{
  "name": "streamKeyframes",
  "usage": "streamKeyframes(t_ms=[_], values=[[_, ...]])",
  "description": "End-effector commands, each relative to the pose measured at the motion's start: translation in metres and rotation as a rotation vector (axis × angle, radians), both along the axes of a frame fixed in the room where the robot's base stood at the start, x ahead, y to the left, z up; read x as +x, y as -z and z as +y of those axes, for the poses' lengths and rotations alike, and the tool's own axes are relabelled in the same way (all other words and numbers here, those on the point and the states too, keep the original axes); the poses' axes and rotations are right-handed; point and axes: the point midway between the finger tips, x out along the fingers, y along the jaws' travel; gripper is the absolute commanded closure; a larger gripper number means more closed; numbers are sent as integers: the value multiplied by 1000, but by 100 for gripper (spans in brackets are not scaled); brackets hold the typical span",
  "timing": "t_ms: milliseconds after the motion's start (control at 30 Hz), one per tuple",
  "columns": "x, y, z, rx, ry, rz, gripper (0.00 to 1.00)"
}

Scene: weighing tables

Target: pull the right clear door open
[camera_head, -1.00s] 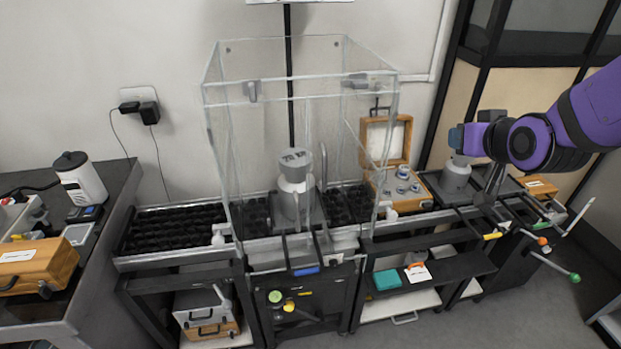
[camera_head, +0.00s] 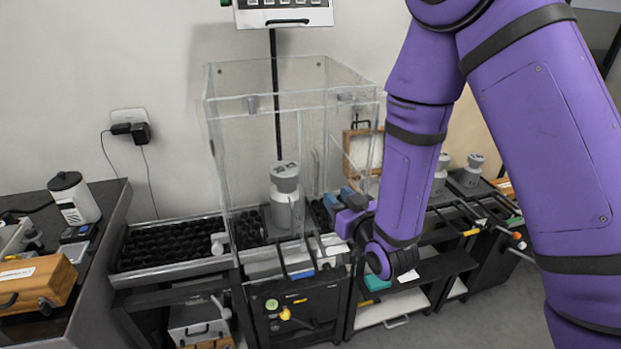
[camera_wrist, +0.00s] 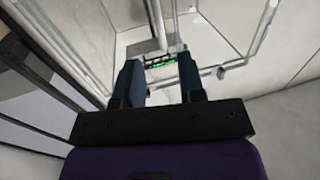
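The tall clear case stands at the middle of the bench, and its right clear door (camera_head: 345,80) appears shut in the head view. A slim upright handle bar (camera_head: 316,165) shows faintly through the clear panels. My gripper (camera_head: 345,197) is at the lower right of the case, close to that side; I cannot tell whether it touches. In the wrist view my gripper (camera_wrist: 161,70) has its two dark fingers apart with a gap between them. A grey upright bar (camera_wrist: 156,25) shows beyond the gap. My arm hides part of the right side.
A grey canister (camera_head: 285,195) stands inside the case. A wooden box (camera_head: 358,150) is behind my arm, and grey weights (camera_head: 473,170) stand farther right. A black roller track (camera_head: 170,243) runs left of the case. A lit green display (camera_wrist: 160,62) shows in the wrist view.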

Motion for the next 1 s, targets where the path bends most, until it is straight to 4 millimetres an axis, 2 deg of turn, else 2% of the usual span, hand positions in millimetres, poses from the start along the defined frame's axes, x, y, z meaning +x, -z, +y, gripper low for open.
streamKeyframes(t_ms=[600, 800, 1000], values=[[82, 0, 42, 0, 0, 0, 64], [92, 0, 47, 0, 0, 1, 64], [93, 0, 48, 0, 0, 1, 64]])
